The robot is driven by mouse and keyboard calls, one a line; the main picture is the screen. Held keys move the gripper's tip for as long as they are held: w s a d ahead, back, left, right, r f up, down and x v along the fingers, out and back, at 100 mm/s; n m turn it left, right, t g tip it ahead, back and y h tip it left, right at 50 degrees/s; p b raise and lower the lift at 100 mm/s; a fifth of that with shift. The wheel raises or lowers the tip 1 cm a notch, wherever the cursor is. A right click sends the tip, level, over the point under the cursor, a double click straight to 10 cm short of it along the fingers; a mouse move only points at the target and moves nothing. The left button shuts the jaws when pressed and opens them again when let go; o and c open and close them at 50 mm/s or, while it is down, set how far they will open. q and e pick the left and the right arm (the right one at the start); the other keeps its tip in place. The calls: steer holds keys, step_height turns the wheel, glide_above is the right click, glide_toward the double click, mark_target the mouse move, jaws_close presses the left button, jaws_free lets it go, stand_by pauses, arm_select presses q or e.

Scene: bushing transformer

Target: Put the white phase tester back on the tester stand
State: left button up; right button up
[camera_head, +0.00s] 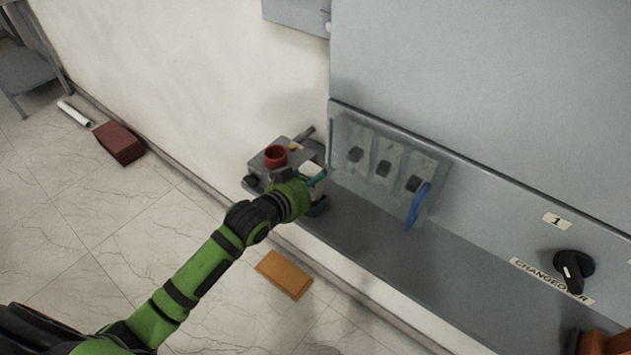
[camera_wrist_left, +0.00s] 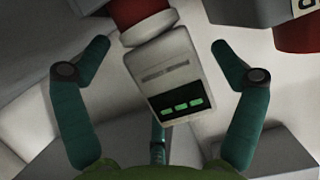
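The white phase tester (camera_wrist_left: 168,75) has a dark panel with green bars and a red part (camera_wrist_left: 140,15) at its upper end. In the head view the tester (camera_head: 312,170) shows as a small white shape at my left gripper (camera_head: 313,188), partly hidden. My right gripper is out of view.
A grey ledge (camera_head: 400,255) runs along the cabinet, with a clear panel over switches (camera_head: 385,165), a blue handle (camera_head: 417,206) and a black changeover knob (camera_head: 573,268). On the floor are a tan block (camera_head: 284,274), a dark red box (camera_head: 119,143) and a white tube (camera_head: 75,113).

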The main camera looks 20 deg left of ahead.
arm_select(q)
steer(key=shift+s+r, duration=0.1)
steer(key=shift+r, duration=0.1)
steer(key=b+v, duration=0.1)
steer(key=v, duration=1)
steer(key=shift+s, duration=0.4)
steer(key=shift+a+r, duration=0.1)
